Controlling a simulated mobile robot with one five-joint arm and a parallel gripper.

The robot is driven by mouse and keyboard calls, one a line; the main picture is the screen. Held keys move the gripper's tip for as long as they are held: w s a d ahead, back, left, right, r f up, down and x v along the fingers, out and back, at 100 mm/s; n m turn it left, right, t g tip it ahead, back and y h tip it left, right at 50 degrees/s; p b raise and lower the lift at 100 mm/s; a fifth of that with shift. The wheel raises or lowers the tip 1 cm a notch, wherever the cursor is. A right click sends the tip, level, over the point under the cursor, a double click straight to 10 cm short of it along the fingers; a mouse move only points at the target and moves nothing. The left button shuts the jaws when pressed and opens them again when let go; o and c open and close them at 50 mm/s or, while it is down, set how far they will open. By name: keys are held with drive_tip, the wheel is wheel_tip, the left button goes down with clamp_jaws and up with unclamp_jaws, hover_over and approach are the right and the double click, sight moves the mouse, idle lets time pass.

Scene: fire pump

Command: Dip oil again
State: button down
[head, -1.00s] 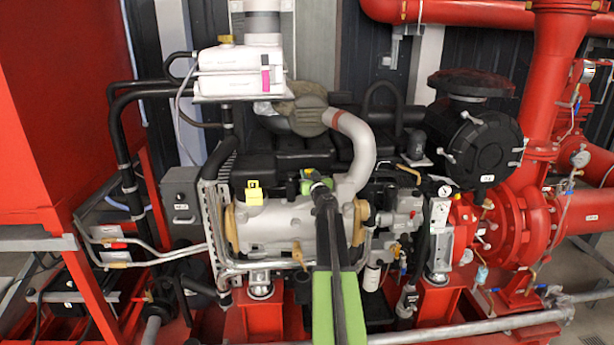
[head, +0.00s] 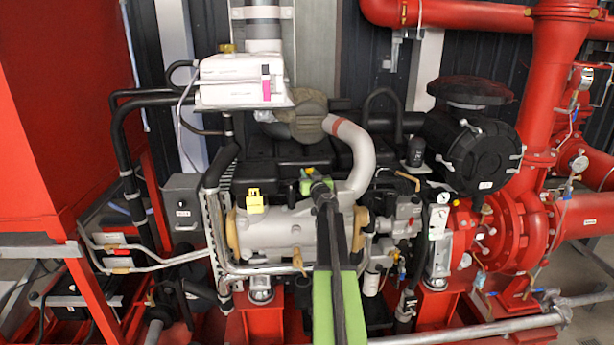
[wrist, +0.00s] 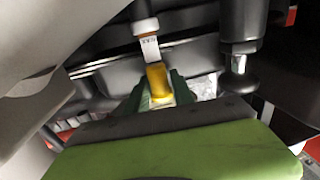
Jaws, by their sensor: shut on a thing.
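The engine (head: 285,235) fills the middle of the head view. My gripper (head: 312,183) reaches up the front of it, with its green fingertips near the black upper cover. In the wrist view my gripper (wrist: 160,92) is shut on a small yellow handle (wrist: 157,76), which looks like the oil dipstick's. The handle sits between the two green fingers.
A separate yellow part (head: 254,200) sits on the grey engine body, left of my gripper. A curved silver pipe (head: 358,155) rises close on the right. A white tank (head: 240,77) stands above left. In the wrist view, a dark cylinder (wrist: 243,22) hangs close at the right.

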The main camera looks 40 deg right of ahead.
wheel_tip(320, 180, up, 6)
drive_tip(key=p, duration=0.4)
drive_tip(key=shift+w+f, duration=0.1)
drive_tip(key=shift+f, duration=0.1)
drive_tip(key=c, duration=1.2)
unclamp_jaws()
drive_tip(key=shift+r, duration=0.1)
drive_tip(key=shift+c, duration=0.2)
drive_tip(key=v, duration=1.7)
drive_tip(key=shift+s+a, duration=0.2)
drive_tip(key=shift+s, duration=0.05)
